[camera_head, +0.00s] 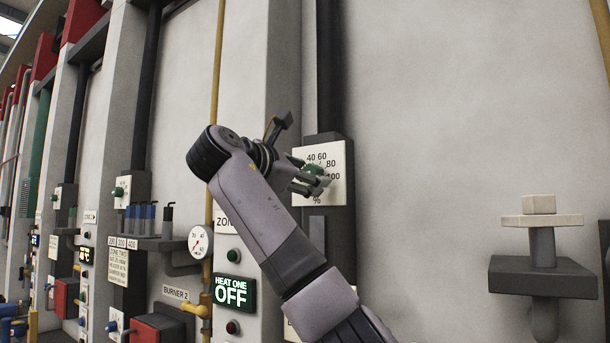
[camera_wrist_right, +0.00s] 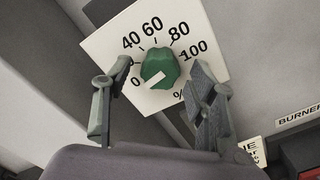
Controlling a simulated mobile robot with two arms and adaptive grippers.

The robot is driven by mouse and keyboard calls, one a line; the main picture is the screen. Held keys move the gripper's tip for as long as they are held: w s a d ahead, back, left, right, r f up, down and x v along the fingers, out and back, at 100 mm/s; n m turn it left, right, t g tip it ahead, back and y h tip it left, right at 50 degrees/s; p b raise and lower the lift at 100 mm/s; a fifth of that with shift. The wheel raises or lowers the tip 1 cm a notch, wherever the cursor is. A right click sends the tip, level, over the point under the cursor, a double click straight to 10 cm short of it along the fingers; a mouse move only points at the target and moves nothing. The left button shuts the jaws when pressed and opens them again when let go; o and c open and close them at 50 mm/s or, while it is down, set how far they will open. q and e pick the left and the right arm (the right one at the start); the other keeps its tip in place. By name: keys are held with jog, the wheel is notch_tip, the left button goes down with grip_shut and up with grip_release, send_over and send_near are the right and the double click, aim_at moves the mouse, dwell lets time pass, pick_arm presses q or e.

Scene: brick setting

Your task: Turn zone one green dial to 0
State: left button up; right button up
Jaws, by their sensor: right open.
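The green dial (camera_wrist_right: 162,62) sits on a white scale plate (camera_wrist_right: 108,43) marked from 0 to 100 %. In the right wrist view its white pointer mark points to the lower left, close to the 0 and slightly below it. The 20 mark is partly hidden by a finger. My right gripper (camera_wrist_right: 161,78) is open, with one finger on each side of the dial. A gap shows between each finger and the dial. In the head view the gripper (camera_head: 312,184) is in front of the plate (camera_head: 338,190) and covers much of the dial. My left gripper is not in view.
A lit sign reading HEAT ONE OFF (camera_head: 233,293) is on the pillar below left, with a green button (camera_head: 233,255) above and a red button (camera_head: 233,327) below. A round gauge (camera_head: 200,242) is further left. A dark bracket (camera_head: 543,277) juts out at right.

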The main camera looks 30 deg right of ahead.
jog(key=v, duration=1.2)
jog(key=shift+f, duration=0.1)
